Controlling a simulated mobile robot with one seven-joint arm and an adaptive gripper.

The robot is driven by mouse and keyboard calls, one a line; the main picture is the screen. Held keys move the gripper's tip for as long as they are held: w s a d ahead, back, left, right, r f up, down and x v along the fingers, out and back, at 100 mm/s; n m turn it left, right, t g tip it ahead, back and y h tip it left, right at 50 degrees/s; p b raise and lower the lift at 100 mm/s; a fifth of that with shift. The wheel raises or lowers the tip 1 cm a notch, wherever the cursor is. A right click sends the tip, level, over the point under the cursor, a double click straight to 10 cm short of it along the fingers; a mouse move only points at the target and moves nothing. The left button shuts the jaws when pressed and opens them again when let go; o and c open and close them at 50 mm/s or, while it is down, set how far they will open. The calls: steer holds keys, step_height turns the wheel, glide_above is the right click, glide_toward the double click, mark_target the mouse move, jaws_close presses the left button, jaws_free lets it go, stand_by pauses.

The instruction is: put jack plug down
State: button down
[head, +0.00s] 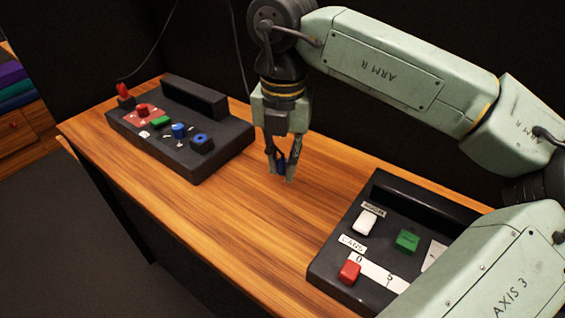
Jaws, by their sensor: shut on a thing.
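My gripper (280,175) points down above the wooden table, between two dark control panels. It is shut on a small dark blue thing, which I take to be the jack plug (281,166). The fingers hide part of the plug. The plug is at or just above the table surface; I cannot tell whether it touches.
A dark panel (190,162) with red, green and blue controls stands on the left of the wooden table (235,215). Another panel (330,271) with white, green and red buttons is at the right, partly behind my arm. Bare wood lies between them.

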mark_target(282, 156)
steer(key=shift+f+b, duration=0.55)
steer(key=shift+b, duration=0.1)
steer(key=c, duration=1.5)
jaws_free()
steer(key=shift+c, duration=0.2)
steer(key=shift+r, duration=0.1)
step_height(282, 156, up, 13)
steer(key=p, duration=0.1)
steer(key=shift+s, duration=0.1)
